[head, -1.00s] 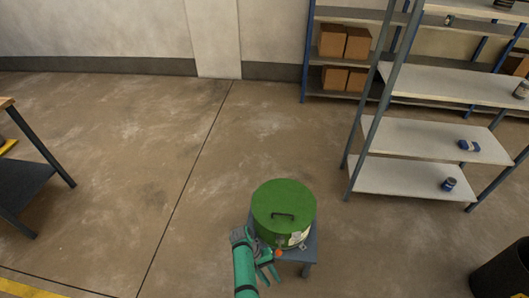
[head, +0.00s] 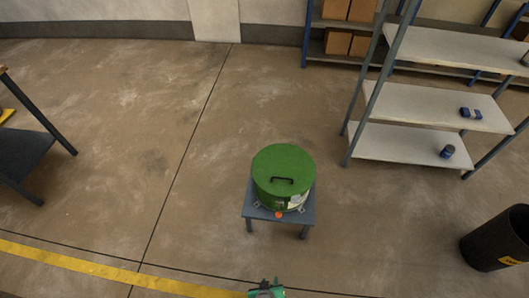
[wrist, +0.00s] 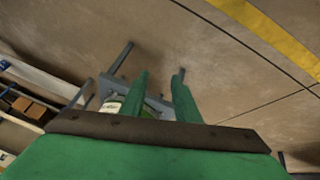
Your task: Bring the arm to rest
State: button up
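The green round washer (head: 283,172) stands upright on a small grey stand (head: 262,214), with its black-handled lid on top. My gripper (head: 266,288) is at the bottom edge of the head view, apart from the washer on the near side, and mostly cut off. In the wrist view my gripper (wrist: 160,82) has its two green fingers spread with nothing between the tips. Part of the washer and stand (wrist: 158,103) shows behind the fingers there.
A grey shelf unit (head: 400,148) with small blue items stands at the right. A black bin (head: 497,240) is at the lower right. A dark table (head: 30,155) is at the left edge. The floor around the stand is clear, with a yellow line (head: 70,260) nearby.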

jog(key=s+r+t, duration=0.3)
jog(key=r, duration=1)
jog(key=s+a+r+m+t+y, duration=0.1)
jog(key=s+r+t, duration=0.2)
jog(key=r, duration=1)
jog(key=s+a+r+t, duration=0.1)
jog(key=s+r+t, duration=0.2)
jog(key=r, duration=1)
jog(key=shift+s+r+m+t, duration=0.3)
jog(key=shift+s+r+m, duration=0.1)
jog(key=shift+s, duration=0.5)
jog(key=shift+s+a, duration=0.15)
